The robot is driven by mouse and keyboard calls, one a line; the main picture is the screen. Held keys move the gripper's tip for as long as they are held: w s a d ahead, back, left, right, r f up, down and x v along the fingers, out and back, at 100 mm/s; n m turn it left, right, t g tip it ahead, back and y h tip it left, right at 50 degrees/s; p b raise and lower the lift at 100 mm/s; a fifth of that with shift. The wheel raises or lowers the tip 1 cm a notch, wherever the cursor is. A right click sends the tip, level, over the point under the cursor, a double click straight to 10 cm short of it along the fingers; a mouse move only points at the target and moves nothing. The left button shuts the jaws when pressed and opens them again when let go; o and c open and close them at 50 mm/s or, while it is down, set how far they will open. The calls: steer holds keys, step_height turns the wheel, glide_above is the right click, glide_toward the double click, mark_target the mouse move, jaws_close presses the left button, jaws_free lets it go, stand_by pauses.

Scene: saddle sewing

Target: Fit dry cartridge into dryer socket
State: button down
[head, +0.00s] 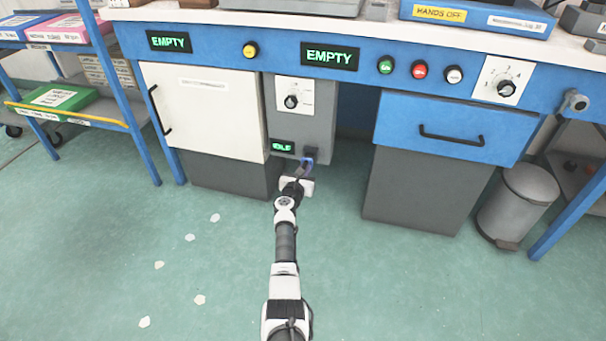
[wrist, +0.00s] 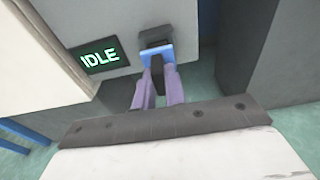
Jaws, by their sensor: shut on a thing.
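My gripper (wrist: 159,86) is shut on the dry cartridge (wrist: 157,53), which shows as a small blue block with a dark part between the two pale purple fingers. The dryer socket (wrist: 155,38) is a dark fitting on the grey dryer unit, directly beyond the cartridge in the wrist view. The cartridge's far end overlaps the socket in the picture; I cannot tell whether it touches or has entered it. In the head view my gripper (head: 305,170) is low in front of the dryer socket (head: 312,153), and the cartridge is too small to make out clearly.
The grey dryer unit (head: 318,118) carries a dial and a display (head: 283,147) reading IDLE. A white cabinet (head: 205,110) stands to its left. A blue drawer (head: 450,128) over a grey cabinet stands to the right, past a gap.

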steer(key=shift+b+x, duration=1.3)
steer(key=shift+x, duration=0.05)
steer(key=c, duration=1.4)
jaws_free()
steer(key=shift+r, duration=0.2)
steer(key=shift+o, duration=0.2)
